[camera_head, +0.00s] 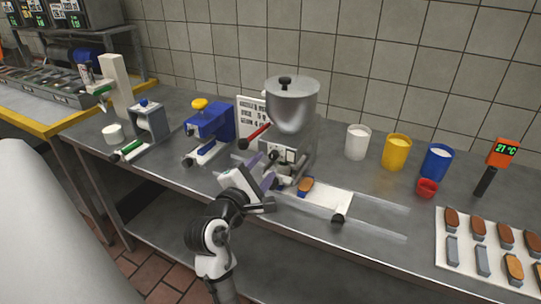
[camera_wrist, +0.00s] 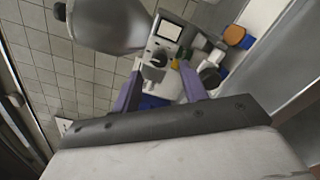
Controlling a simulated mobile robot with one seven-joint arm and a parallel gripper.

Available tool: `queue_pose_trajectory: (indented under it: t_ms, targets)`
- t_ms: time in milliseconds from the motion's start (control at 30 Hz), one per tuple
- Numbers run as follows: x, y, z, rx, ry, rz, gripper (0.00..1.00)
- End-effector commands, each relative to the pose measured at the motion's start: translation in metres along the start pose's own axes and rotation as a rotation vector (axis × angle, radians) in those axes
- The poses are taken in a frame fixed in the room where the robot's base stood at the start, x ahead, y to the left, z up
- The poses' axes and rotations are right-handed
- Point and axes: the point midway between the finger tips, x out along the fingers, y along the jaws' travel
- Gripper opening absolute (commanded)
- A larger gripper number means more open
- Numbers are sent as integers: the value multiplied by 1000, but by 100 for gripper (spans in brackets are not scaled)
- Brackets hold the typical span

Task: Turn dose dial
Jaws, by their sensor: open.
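The steel filling machine (camera_head: 292,105) with a round hopper stands at the middle of the counter. Its pale front panel (camera_head: 291,155) faces my gripper. A dark round knob, which looks like the dose dial (camera_wrist: 158,58), shows on the panel in the wrist view, below a small white display (camera_wrist: 169,29). My gripper (camera_head: 268,180) is open in front of the panel, its purple fingers partly covering the machine's lower front. In the wrist view my gripper (camera_wrist: 162,80) has one finger on either side of the dial's line, with nothing held. I cannot tell whether the fingers touch the dial.
A red-handled lever (camera_head: 255,137) sticks out left of the panel. A blue machine (camera_head: 209,128) stands further left. A white board (camera_head: 325,196) with a brown biscuit (camera_head: 305,186) lies right of my gripper. White, yellow and blue cups stand to the right, near a tray (camera_head: 480,283) of biscuits.

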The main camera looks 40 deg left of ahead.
Motion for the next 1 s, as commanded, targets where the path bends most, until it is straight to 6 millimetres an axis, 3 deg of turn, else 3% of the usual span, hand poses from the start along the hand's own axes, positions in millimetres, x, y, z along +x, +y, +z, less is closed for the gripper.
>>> queue_pose_trajectory:
  t_ms: [100,300,667,1000]
  targets:
    - [22,2,2,2,-1,-2,43]
    - [41,1,0,2,1,0,43]
    - [45,0,0,2,1,1,42]
    - [44,0,0,2,1,1,0]
